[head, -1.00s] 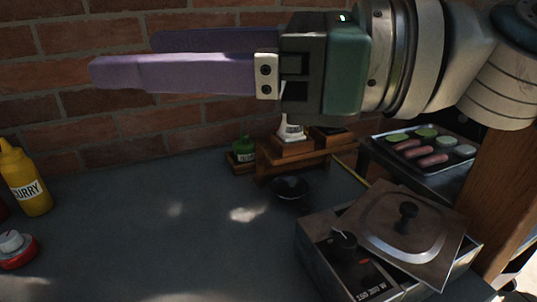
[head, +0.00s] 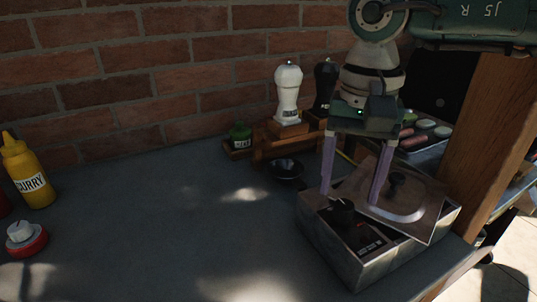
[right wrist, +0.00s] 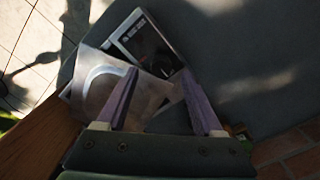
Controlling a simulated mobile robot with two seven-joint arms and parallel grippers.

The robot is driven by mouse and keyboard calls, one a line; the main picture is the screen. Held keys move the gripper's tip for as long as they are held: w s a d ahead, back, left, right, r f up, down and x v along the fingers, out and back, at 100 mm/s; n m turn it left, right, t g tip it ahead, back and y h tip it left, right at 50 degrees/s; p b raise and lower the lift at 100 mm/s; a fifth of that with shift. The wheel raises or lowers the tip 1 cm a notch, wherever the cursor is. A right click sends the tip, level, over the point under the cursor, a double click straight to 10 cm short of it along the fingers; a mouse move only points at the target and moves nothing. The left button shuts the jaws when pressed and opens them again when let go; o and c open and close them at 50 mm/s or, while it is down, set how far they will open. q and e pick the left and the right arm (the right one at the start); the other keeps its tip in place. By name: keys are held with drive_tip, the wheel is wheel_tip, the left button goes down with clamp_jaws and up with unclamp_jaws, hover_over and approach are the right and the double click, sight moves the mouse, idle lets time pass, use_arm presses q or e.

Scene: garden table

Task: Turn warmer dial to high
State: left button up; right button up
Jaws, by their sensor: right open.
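The warmer (head: 366,262) is a grey metal box at the lower right of the head view. Its black dial (head: 342,212) is on the front-left of the top, beside a dark panel with white markings. A metal lid (head: 425,193) with a black knob lies tilted across the rest of the top. My right gripper (head: 350,198) is open and empty, pointing down over the warmer, its two purple fingers apart near the dial and lid. In the right wrist view the warmer's dark panel (right wrist: 143,42) lies beyond the fingertips. My left gripper is not in view.
A small black bowl (head: 286,169) and a wooden stand with a white grinder (head: 289,95) are behind the warmer. A tray of food (head: 425,132) is behind it at the right, near a wooden post (head: 487,140). A yellow curry bottle (head: 27,175) stands far left. The middle table is clear.

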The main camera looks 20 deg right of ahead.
sight(345, 204)
drive_tip(key=shift+f, duration=1.5)
clamp_jaws()
